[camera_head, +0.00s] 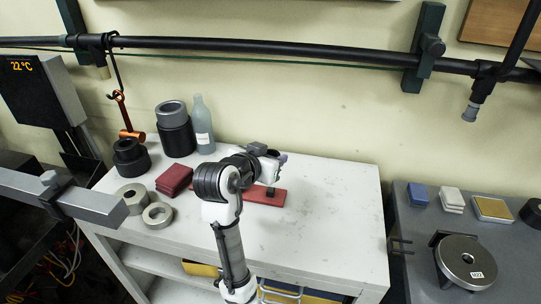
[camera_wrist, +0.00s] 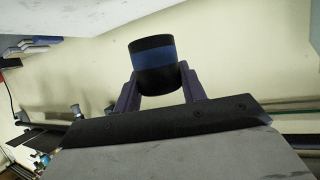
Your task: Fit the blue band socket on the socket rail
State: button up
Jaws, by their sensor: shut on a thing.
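The blue band socket (camera_wrist: 153,64) is a black cylinder with a blue band around it, seen in the wrist view. My gripper (camera_wrist: 159,88) is shut on it, with a purple finger on each side. In the head view my gripper (camera_head: 281,158) is above the white bench, and the socket cannot be made out there. A flat red piece (camera_head: 265,197) lies on the bench beneath my gripper, with a small black part (camera_head: 270,191) on it. It may be the socket rail; my arm hides its left part.
Left of my arm are a red stack (camera_head: 174,180), metal rings (camera_head: 157,215), black cylinders (camera_head: 130,157) and a grey bottle (camera_head: 202,125). The white bench (camera_head: 330,215) is clear on the right. A grey table (camera_head: 415,250) holds a round disc (camera_head: 466,262).

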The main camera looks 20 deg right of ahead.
jog(key=b, duration=0.3)
send_over(270, 189)
jog(key=shift+f, duration=2.55)
jog(key=shift+f, duration=0.95)
jog(key=shift+f, duration=0.25)
jog(key=shift+f, duration=0.45)
dwell(0.4)
jog(key=o, duration=1.2)
jog(key=shift+o, duration=1)
